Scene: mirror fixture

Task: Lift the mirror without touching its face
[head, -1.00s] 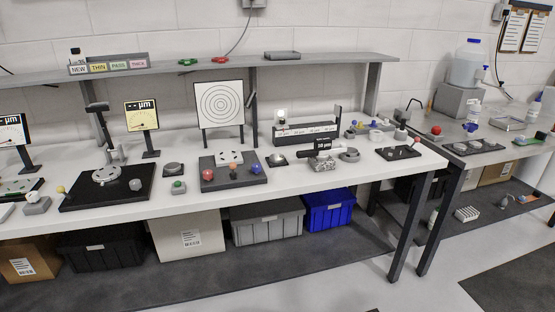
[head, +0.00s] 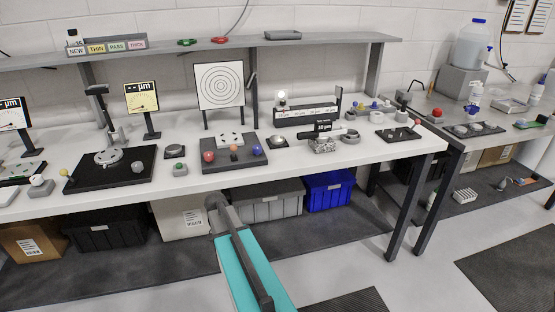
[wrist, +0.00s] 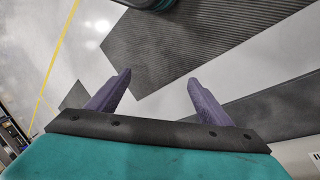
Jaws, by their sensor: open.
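I cannot tell for sure which piece is the mirror. A small round silvery piece on a black pad (head: 277,141) lies on the white bench, right of the dark block with coloured balls. Another round grey piece on a dark base (head: 174,151) lies left of that block. My gripper (wrist: 159,79) is open and empty in the wrist view, its two purple fingers apart above the floor, with no bench piece between them. In the head view my teal arm is in front of the bench, low in the picture; the fingers cannot be made out there.
The white bench (head: 330,165) holds a dark block (head: 222,166) with coloured balls, a target board (head: 219,85) and gauge displays (head: 142,97). A shelf (head: 340,41) runs behind. Bins, including a blue one (head: 328,191), stand below.

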